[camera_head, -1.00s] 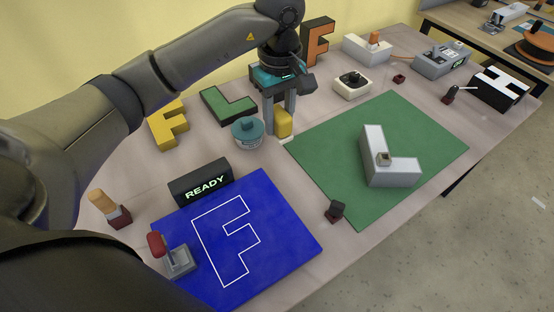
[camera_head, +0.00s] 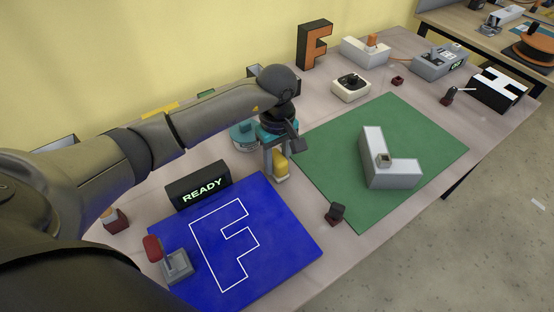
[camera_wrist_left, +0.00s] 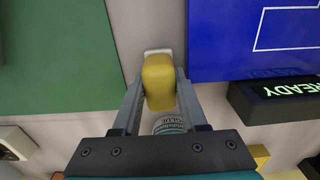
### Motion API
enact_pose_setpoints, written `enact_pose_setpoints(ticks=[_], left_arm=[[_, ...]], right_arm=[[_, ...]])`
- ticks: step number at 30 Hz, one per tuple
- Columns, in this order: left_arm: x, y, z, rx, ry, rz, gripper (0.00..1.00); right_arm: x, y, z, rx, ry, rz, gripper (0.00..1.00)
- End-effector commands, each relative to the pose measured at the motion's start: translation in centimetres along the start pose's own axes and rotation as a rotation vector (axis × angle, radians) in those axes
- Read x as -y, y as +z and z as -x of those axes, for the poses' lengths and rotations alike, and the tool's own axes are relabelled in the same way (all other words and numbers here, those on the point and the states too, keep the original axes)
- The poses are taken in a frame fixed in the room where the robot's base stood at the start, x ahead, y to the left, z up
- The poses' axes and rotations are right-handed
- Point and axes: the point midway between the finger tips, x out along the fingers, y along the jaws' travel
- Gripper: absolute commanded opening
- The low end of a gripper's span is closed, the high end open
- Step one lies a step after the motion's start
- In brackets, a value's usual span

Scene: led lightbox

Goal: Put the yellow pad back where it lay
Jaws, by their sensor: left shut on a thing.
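The yellow pad (camera_head: 281,166) is between the fingers of my left gripper (camera_head: 274,172), which is shut on it. A pale white part shows at the pad's lower end. In the left wrist view the pad (camera_wrist_left: 158,80) sits between the two fingertips (camera_wrist_left: 158,92), over the bare strip of table between the green mat and the blue mat. I cannot tell whether its lower end touches the table. My right gripper is not in view.
The blue mat (camera_head: 290,240) with a white F outline lies in front, beside the READY box (camera_head: 198,186). The green mat (camera_head: 345,200) holds a white L block (camera_head: 392,172). A teal glue pot (camera_head: 243,137) stands close behind the gripper. My arm hides much of the back left.

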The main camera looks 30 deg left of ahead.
Motion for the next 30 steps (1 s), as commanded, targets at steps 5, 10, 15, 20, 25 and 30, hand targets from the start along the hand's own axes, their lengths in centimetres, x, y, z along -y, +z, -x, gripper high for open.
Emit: enact_pose_setpoints(ticks=[5, 10, 15, 20, 25, 30], left_arm=[[0.0, 0.0, -0.3, -0.001, 0.0, 0.0, 0.0], [0.0, 0.0, -0.3, 0.0, 0.0, 0.0, 0.54], [0.0, 0.0, -0.2, 0.0, 0.0, 0.0, 0.54], [0.0, 0.0, 0.2, 0.0, 0.0, 0.0, 0.54], [0.0, -0.2, 3.0, -0.005, 0.003, -0.001, 0.54], [-0.1, -0.1, 6.9, -0.004, 0.004, 0.0, 0.54]], right_arm=[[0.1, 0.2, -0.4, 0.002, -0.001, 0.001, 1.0], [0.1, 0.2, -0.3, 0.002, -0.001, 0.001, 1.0], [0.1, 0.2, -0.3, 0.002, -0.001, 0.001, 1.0], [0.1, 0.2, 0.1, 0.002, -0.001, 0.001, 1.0], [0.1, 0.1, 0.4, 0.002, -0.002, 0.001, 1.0], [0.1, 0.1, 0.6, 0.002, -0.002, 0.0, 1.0]])
